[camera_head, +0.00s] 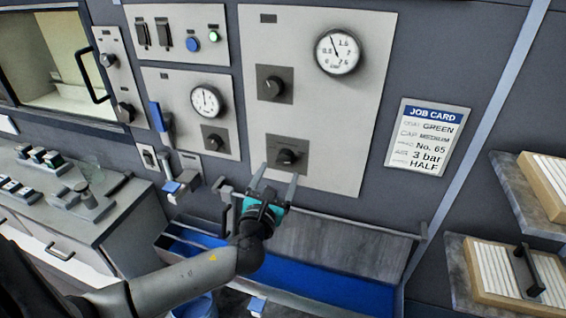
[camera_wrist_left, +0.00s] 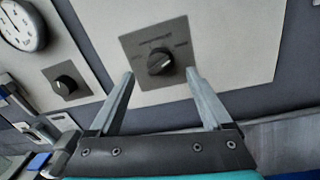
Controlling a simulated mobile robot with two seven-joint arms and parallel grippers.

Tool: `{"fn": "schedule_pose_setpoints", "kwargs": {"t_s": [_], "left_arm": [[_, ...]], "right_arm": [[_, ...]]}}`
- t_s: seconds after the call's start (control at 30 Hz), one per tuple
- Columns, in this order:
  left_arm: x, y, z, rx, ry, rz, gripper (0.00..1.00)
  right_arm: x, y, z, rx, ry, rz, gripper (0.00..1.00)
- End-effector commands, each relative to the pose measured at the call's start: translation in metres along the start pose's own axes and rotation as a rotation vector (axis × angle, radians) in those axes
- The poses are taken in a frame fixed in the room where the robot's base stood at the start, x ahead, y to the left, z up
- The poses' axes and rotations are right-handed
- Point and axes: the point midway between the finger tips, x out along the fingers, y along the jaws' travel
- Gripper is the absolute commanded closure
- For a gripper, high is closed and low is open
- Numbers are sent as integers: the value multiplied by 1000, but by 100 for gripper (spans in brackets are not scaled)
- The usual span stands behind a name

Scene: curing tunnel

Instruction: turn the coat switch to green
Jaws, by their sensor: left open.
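A black rotary knob (camera_head: 287,156) sits on a dark square plate low on the large light panel (camera_head: 340,115); labels around it are too small to read, so I cannot confirm that it is the coat switch. The knob also shows in the wrist view (camera_wrist_left: 160,62), its pointer tilted. My left gripper (camera_head: 277,176) is open, its fingers pointing at the panel just below the knob. My right gripper is out of view.
Another knob (camera_head: 270,84) and a round gauge (camera_head: 338,51) are higher on the same panel. A smaller gauge (camera_head: 206,101) and knob (camera_head: 213,140) are to the left. A blue-lined trough (camera_head: 330,285) lies below; racks (camera_head: 505,275) stand at right.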

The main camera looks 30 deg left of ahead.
Motion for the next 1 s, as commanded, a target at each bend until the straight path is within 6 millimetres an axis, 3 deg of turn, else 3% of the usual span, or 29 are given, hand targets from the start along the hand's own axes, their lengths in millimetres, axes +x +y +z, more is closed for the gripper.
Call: {"fn": "schedule_pose_setpoints", "kwargs": {"t_s": [0.3, 0.77, 1.0], "left_arm": [[42, 0, 0, -2, -1, 1, 17], [51, 0, 0, -2, 1, -1, 17], [51, 0, 0, -2, 1, -1, 43]], "right_arm": [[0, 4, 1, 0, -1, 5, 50], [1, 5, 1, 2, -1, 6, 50], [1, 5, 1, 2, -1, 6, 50]]}}
